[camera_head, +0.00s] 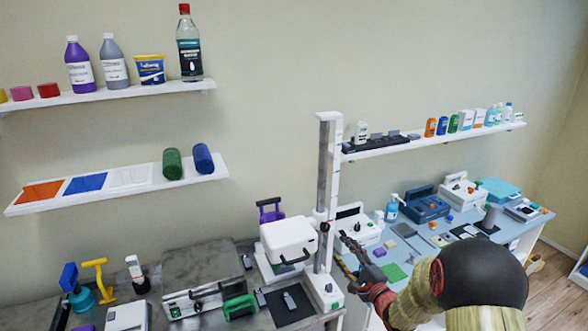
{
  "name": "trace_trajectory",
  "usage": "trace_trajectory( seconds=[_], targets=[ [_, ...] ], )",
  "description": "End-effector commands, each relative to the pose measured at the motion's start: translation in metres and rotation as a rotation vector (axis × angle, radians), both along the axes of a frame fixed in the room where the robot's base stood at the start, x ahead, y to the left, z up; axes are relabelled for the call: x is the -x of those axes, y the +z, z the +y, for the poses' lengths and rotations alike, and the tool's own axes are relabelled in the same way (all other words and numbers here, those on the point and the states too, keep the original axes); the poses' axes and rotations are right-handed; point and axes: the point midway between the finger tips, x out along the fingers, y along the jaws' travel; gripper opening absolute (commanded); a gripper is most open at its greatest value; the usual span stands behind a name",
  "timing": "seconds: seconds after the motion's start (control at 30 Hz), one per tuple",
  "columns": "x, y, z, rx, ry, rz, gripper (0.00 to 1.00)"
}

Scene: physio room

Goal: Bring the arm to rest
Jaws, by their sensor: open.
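My arm (425,290) comes in from the lower right and reaches left and away over the benches. My gripper (349,255) is at its far end, just right of the grey upright column (325,185). Its fingers are apart and I see nothing held between them. The gripper overlaps the left part of the blue-topped table in the picture; I cannot tell how high above it the fingers are. My arm hides part of the table's front.
A white case-like device (288,237) stands left of the column. The blue table (520,228) holds several devices, bottles and small items. The grey bench holds a dark flat slab (200,265) and tools. Wall shelves (115,90) hold bottles and rolls. Open floor (550,275) shows at right.

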Motion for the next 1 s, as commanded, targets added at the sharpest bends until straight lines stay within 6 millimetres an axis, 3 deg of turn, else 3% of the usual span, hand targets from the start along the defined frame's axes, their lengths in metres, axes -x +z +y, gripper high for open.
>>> trace_trajectory(
  seconds=[0.07, 0.17, 0.3, 0.43, 0.57, 0.73, 1.0],
  targets=[
    [-0.001, -0.017, -0.005, 0.122, -0.012, 0.027, 0.48],
    [0.005, -0.06, -0.02, 0.353, -0.036, 0.122, 0.48],
    [0.036, -0.122, -0.048, 0.697, -0.017, 0.323, 0.48],
    [0.076, -0.144, -0.073, 0.99, 0.07, 0.492, 0.48],
    [0.125, -0.145, -0.086, 1.228, 0.217, 0.638, 0.48],
    [0.199, -0.124, -0.083, 1.452, 0.478, 0.767, 0.48],
    [0.33, -0.07, -0.036, 1.612, 0.908, 0.771, 0.48]
  ],
)
